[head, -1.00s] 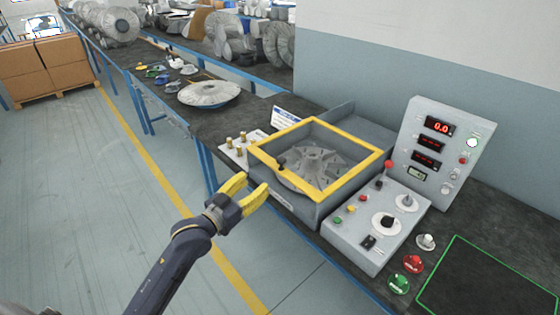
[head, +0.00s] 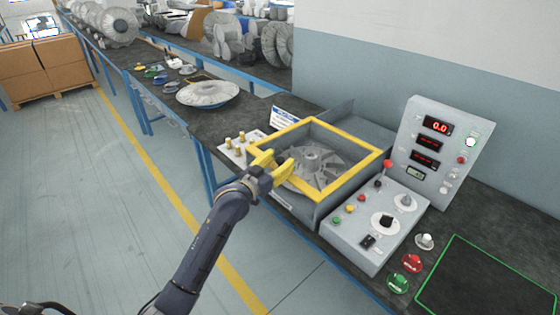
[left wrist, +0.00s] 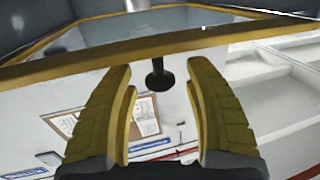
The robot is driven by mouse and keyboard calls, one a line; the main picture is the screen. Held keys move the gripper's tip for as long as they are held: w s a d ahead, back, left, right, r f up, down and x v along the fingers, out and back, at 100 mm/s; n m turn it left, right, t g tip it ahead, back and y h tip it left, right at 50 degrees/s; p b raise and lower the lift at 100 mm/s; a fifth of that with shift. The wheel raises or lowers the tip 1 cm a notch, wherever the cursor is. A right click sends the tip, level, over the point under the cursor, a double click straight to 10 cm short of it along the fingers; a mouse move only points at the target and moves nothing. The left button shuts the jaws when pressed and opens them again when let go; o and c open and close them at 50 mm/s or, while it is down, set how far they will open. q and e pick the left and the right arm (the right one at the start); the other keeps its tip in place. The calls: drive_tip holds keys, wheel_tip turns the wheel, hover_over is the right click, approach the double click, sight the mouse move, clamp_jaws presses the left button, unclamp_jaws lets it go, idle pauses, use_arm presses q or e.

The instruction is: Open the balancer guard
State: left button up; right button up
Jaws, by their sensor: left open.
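The balancer guard (head: 352,137) is a clear lid with a yellow frame. It lies shut over the grey balancer box, and a finned grey rotor (head: 312,160) shows through it. My left gripper (head: 274,161) is open at the guard's front left edge. In the left wrist view, the guard's yellow frame bar (left wrist: 100,60) crosses ahead of the fingers. A black knob (left wrist: 158,76) on the guard's edge stands between the open fingertips (left wrist: 160,78), with gaps on both sides. In the head view the gripper hides this knob. My right gripper is not in view.
A control box (head: 375,228) with knobs and buttons and an upright display panel (head: 437,150) stand right of the balancer. Brass pegs stand on a white plate (head: 232,152) to its left. A pale disc (head: 208,93) lies farther back on the bench. A green-edged mat (head: 485,285) is at front right.

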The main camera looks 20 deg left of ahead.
use_arm(q)
drive_tip(key=shift+w, duration=0.15)
clamp_jaws()
idle(0.4)
